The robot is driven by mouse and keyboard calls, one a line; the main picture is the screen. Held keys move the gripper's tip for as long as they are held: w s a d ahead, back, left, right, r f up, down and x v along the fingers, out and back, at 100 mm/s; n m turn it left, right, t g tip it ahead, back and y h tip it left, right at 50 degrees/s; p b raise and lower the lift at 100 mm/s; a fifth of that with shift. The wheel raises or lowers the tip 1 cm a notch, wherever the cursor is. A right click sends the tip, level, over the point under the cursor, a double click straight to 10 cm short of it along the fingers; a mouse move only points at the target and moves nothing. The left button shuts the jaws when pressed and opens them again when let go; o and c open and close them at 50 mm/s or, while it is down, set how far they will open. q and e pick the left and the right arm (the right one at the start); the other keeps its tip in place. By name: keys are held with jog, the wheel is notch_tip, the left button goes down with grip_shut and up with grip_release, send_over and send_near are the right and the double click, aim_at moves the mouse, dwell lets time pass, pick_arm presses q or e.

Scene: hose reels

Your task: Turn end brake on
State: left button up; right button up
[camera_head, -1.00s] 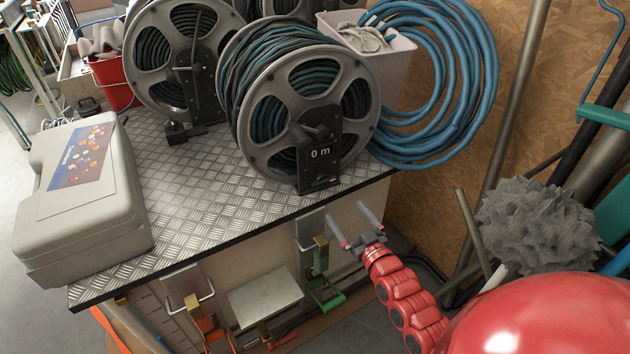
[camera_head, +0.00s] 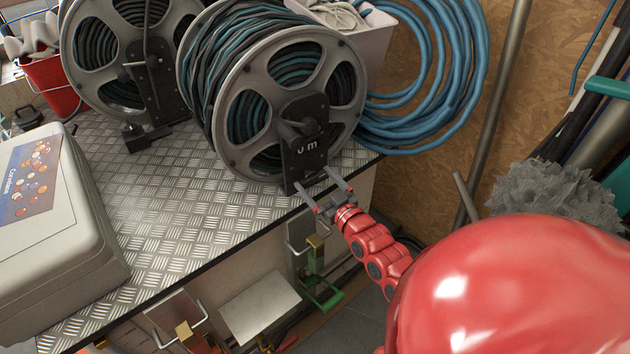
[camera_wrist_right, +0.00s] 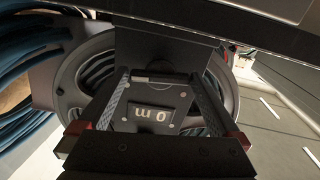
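The hose reel labelled "0 m" (camera_head: 268,95) stands at the front right of the metal-topped bench, with dark and teal hose wound on it. Its black front plate (camera_head: 306,152) carries a black knob-like part (camera_head: 297,122). My right gripper (camera_head: 318,180) is open and empty, just in front of the plate's lower part. In the right wrist view the plate (camera_wrist_right: 158,112) appears upside down between my two spread fingers (camera_wrist_right: 163,85). I cannot tell which part is the brake. My left gripper is not in view.
A second reel (camera_head: 125,50) stands to the left. A beige case (camera_head: 50,240) lies at the bench's left front. Blue hose coils (camera_head: 440,80) hang on the board wall at right. The patterned bench top (camera_head: 170,215) is clear between case and reels.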

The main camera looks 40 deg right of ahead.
jog(key=c, duration=0.9)
jog(key=shift+m, duration=0.8)
jog(key=o, duration=1)
jog(key=s+p, duration=0.2)
jog(key=s, duration=0.3)
jog(key=s+p, duration=0.3)
jog(key=s, duration=0.3)
jog(key=s+p, duration=0.3)
jog(key=s, duration=0.3)
jog(key=shift+s+a, duration=0.2)
jog(key=shift+a, duration=0.2)
